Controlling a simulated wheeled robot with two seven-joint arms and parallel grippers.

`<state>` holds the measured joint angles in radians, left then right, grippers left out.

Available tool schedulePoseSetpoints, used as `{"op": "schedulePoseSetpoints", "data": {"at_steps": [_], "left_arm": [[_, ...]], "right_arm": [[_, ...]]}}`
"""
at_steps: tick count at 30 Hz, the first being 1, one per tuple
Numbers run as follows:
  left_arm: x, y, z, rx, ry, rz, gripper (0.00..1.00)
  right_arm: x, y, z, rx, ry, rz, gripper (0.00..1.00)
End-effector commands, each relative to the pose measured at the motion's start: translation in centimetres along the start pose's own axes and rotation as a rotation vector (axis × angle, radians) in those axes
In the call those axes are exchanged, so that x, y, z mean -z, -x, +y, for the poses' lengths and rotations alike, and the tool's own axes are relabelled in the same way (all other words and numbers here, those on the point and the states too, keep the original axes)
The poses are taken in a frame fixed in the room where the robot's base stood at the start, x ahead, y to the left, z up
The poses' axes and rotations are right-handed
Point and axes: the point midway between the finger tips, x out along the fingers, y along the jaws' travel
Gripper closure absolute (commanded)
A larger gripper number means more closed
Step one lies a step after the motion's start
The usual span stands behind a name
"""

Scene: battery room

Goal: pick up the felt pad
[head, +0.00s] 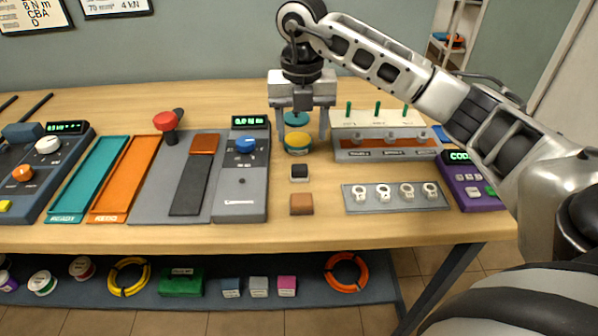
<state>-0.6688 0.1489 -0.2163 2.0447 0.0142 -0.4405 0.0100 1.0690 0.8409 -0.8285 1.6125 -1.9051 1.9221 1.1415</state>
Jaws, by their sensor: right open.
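My right gripper (298,135) is open and points down at the back middle of the table. Its two fingers stand apart, one on each side of a round yellow-topped piece (297,140) with a teal side. A teal round piece (296,118) shows just behind it, between the fingers. I cannot tell whether the fingers touch either piece. In front lie a small black-topped block (299,172) and a small brown square block (301,204). No label marks any of these as the felt pad, so I cannot tell which it is. My left gripper is out of view.
A grey device with a blue knob (246,146) stands left of the gripper. A rack with green pegs (385,152), a plate with white rings (442,196) and a purple keypad box (466,170) lie right. Bare wood (330,228) runs along the front edge.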

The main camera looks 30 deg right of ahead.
Motion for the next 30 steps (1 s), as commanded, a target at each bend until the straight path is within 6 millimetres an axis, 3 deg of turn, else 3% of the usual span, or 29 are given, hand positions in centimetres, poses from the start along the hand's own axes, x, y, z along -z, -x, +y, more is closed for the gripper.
{"op": "schedulePoseSetpoints", "data": {"at_steps": [6,14,21,30], "left_arm": [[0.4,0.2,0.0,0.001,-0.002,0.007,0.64],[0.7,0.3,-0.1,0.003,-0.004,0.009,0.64],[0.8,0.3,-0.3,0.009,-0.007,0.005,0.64],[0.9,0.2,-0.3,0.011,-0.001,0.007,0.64]], "right_arm": [[0.0,-3.8,0.0,0.001,0.002,0.002,0.42],[-0.2,-5.6,0.2,-0.001,0.002,0.003,0.42],[-0.6,-9.1,0.3,-0.001,0.003,0.003,0.42],[-0.7,-9.9,0.4,-0.003,0.004,0.0,0.42]]}}
